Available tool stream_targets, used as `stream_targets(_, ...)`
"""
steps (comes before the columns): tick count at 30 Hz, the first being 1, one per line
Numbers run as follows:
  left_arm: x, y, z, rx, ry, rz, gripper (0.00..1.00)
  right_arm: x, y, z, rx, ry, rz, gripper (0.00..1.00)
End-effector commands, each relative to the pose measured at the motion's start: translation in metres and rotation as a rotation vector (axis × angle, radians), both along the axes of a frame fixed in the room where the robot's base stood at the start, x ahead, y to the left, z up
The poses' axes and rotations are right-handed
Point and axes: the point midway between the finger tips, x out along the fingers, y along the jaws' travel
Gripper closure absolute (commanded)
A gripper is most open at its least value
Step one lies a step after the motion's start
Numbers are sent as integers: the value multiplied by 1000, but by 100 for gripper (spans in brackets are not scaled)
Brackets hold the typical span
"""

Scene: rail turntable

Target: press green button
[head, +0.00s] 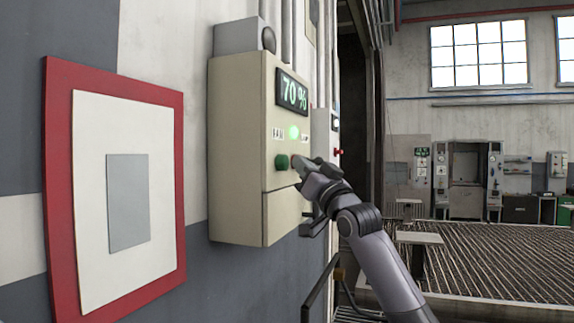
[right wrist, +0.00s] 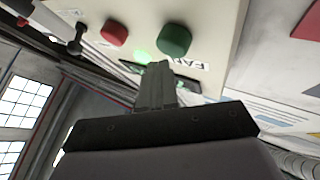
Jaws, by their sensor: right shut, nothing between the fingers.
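The green button (head: 282,161) is a round knob on the front of a cream control box (head: 235,150). It also shows in the right wrist view (right wrist: 174,40), where a red button (right wrist: 113,33) sits to its left. My right gripper (head: 302,165) is shut and empty, with its tips close to the box front, just right of the green button in the head view. In the right wrist view its fingers (right wrist: 157,68) end below the two buttons, near a lit green lamp (right wrist: 142,56). I cannot tell whether the tips touch the box. My left gripper is out of view.
A display (head: 292,92) reading 70 % is at the top of the box. A red-framed panel (head: 60,180) hangs on the wall to the left. Behind my right arm lies a ribbed floor area (head: 500,260), with machines (head: 466,170) at the far wall.

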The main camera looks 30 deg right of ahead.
Motion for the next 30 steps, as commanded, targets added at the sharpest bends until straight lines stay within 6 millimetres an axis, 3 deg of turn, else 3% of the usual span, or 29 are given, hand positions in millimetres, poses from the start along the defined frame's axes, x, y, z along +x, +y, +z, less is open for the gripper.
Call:
stream_targets(13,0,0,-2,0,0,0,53,-5,-5,-1,0,0,-1,100)
stream_targets(30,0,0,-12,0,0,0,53,-40,-34,-1,1,2,1,100)
